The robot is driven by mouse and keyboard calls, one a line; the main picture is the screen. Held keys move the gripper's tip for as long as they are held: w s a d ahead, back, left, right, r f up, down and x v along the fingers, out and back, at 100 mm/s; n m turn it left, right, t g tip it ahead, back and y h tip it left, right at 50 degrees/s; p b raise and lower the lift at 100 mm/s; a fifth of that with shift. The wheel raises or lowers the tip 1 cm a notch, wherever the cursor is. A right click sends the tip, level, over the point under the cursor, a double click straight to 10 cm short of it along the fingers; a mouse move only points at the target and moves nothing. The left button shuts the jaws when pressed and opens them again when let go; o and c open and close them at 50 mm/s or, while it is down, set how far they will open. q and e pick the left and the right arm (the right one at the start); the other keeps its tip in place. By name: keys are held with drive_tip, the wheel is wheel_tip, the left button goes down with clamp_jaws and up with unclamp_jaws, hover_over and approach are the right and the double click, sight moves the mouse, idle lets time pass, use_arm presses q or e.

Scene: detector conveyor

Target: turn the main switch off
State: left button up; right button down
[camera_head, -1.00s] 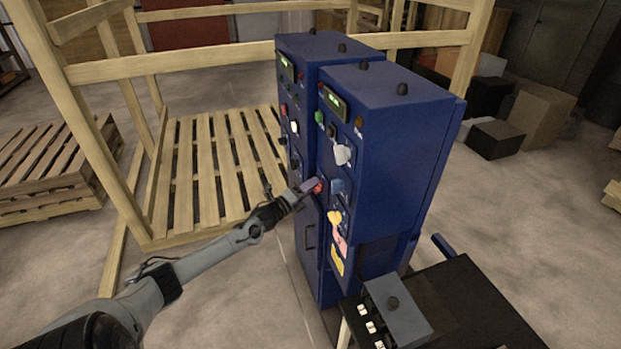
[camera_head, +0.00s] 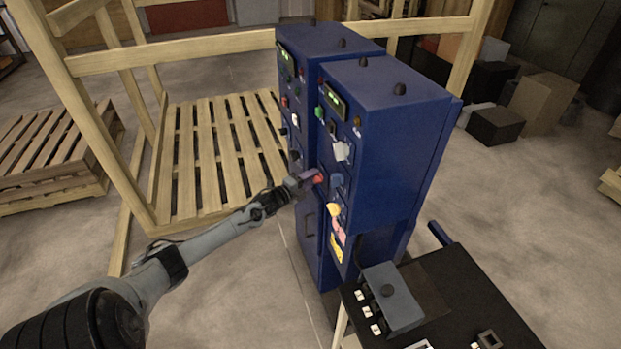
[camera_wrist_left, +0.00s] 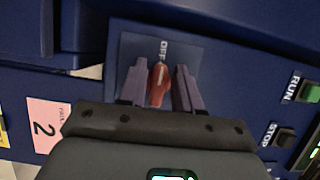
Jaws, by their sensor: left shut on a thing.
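The main switch is a red knob (camera_head: 319,178) on the front of the nearer blue cabinet (camera_head: 385,120). In the left wrist view the red knob (camera_wrist_left: 159,85) stands between the two purple fingers, its long side and pale mark lined up with the OFF label (camera_wrist_left: 163,48) on a blue plate. My left gripper (camera_head: 309,180) reaches in from the left and is shut on the red knob; its fingers also show in the left wrist view (camera_wrist_left: 159,92). My right gripper is not in view.
A white knob (camera_head: 342,151) sits above the switch and a yellow one (camera_head: 334,209) below it. A black table (camera_head: 465,290) with a grey button box (camera_head: 390,298) stands at the front right. Wooden pallets and a frame (camera_head: 160,50) stand behind on the left.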

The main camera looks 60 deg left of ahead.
use_arm(q)
drive_tip(key=o, duration=0.7)
drive_tip(key=shift+d, duration=0.1)
drive_tip(key=shift+s, duration=0.1)
drive_tip(key=s, duration=0.3)
drive_tip(key=s+d+p, duration=0.1)
drive_tip(key=s, duration=0.6)
drive_tip(key=shift+s+d+p, duration=0.2)
drive_tip(key=shift+d+p, duration=0.1)
drive_tip(key=shift+d, duration=0.05)
